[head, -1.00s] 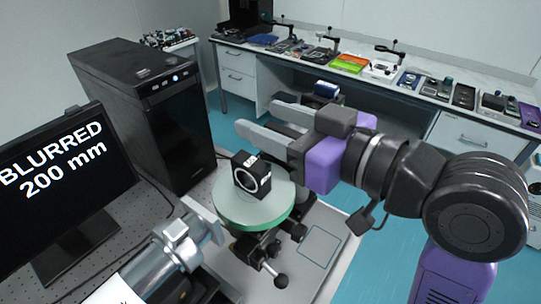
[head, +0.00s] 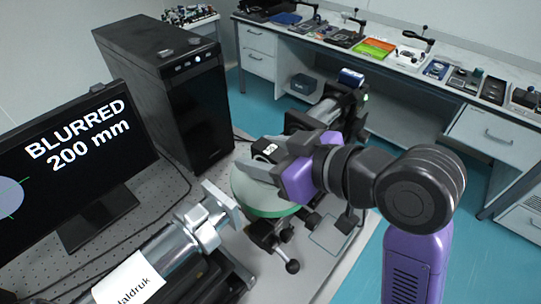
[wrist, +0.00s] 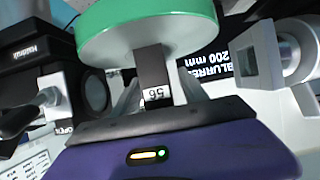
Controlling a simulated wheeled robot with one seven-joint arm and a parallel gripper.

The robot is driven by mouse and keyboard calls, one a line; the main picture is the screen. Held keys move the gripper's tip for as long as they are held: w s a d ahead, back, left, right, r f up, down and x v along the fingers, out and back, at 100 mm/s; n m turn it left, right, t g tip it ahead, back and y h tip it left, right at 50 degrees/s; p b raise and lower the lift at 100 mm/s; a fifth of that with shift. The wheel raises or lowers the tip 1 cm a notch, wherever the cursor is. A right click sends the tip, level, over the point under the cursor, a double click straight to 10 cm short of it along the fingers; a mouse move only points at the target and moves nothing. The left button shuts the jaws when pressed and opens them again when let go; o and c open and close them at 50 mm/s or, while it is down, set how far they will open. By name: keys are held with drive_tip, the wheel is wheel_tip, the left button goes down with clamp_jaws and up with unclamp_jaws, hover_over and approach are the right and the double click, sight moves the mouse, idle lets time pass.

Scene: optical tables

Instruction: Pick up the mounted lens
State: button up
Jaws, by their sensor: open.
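The jaws are open, with a pale finger on the near side of the block. Contact with the fingers cannot be told.
A silver tube (head: 205,222) stands left of the stage, and a dark instrument (head: 325,115) behind it. A monitor (head: 70,165) reads BLURRED 200 mm beside a black computer tower (head: 165,90). A back bench (head: 455,100) holds several small devices.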

drive_tip(key=shift+w+a+f, duration=0.25)
drive_tip(key=shift+a, duration=0.1)
clamp_jaws()
drive_tip(key=shift+r, duration=0.1)
